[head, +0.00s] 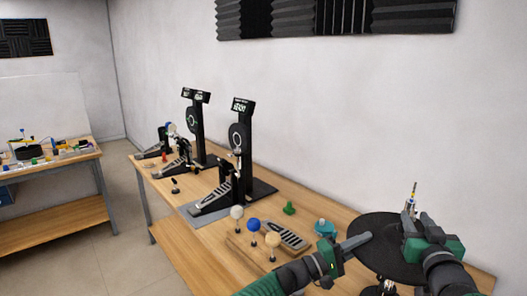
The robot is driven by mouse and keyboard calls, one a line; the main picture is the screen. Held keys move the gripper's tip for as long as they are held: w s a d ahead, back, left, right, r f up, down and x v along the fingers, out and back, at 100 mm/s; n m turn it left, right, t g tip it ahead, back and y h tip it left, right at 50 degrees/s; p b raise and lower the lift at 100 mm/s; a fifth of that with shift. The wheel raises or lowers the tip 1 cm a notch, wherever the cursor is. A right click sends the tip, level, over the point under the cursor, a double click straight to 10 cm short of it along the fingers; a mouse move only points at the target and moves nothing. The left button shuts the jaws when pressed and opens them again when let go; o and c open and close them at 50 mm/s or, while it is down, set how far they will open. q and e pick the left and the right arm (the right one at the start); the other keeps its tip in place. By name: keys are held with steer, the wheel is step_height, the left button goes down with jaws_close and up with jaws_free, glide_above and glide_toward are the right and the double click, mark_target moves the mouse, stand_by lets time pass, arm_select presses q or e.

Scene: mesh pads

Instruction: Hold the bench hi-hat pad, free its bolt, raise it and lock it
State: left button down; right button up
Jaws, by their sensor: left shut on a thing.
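The hi-hat pad (382,260) is a round black disc near the right end of the bench. My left gripper (361,241) is shut on the pad's left rim. My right gripper (408,224) is over the pad, at the base of the rod. Its fingers and body cover the bolt, so I cannot tell whether it grips anything.
The wooden bench (215,241) also carries two black pedal towers (197,130) (240,150), several small ball-topped pegs, a grey footboard (282,235), a green piece (289,208) and a teal piece (324,228) close to my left gripper. A wall stands behind.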

arm_select(q)
steer(key=shift+r, duration=0.5)
steer(key=c, duration=1.7)
jaws_free()
steer(key=o, duration=0.3)
steer(key=shift+f, duration=0.15)
steer(key=shift+o, duration=0.2)
steer(key=shift+d+f, duration=0.1)
steer(key=shift+f, duration=0.05)
arm_select(e)
steer(key=s+a, duration=0.2)
steer(key=s, duration=0.9)
steer(key=shift+s, duration=0.3)
arm_select(q)
steer(key=shift+f, duration=0.1)
